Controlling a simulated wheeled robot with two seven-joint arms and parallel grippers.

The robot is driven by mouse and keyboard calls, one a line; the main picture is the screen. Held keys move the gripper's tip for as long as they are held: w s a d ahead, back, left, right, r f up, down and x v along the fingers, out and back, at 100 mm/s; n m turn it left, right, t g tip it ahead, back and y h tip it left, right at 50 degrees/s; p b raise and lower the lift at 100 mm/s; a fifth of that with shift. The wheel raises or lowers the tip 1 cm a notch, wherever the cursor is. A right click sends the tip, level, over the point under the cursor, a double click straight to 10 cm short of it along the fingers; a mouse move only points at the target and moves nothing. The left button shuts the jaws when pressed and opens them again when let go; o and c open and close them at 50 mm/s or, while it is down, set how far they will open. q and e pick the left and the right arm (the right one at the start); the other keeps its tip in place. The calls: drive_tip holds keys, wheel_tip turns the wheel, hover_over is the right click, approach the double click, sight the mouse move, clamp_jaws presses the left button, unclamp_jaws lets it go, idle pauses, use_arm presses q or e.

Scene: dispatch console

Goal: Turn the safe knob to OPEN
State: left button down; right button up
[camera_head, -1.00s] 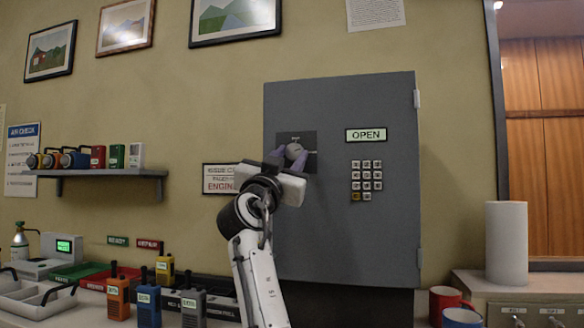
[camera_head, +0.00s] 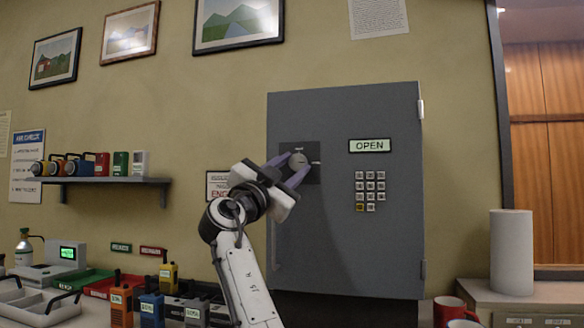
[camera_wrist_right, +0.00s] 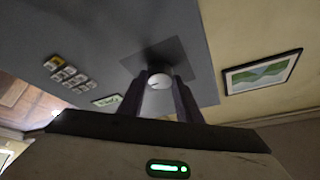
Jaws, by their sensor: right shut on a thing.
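The grey safe (camera_head: 345,240) is on the wall, its door face towards me. Its round grey knob (camera_head: 297,161) sits on a dark square plate (camera_head: 313,149) at the door's upper left. A lit OPEN sign (camera_head: 369,145) is right of the knob. My right gripper (camera_head: 294,166) has its purple fingers around the knob, shut on it. In the right wrist view the knob (camera_wrist_right: 159,81) shows between the two fingers (camera_wrist_right: 160,95), with a small dark mark on its pale face. The lettering on the plate is too small to read. My left gripper is out of view.
A keypad (camera_head: 370,191) is on the safe door below the sign. A shelf (camera_head: 110,180) with coloured items is on the wall at left. Several radios (camera_head: 168,277) stand on the counter below. A paper roll (camera_head: 511,252) and red mug (camera_head: 449,310) are at right.

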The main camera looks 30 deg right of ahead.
drive_tip(key=o, duration=1)
drive_tip(key=shift+o, duration=0.2)
drive_tip(key=b+v, duration=0.2)
drive_tip(key=v, duration=0.8)
drive_tip(key=shift+a, duration=0.2)
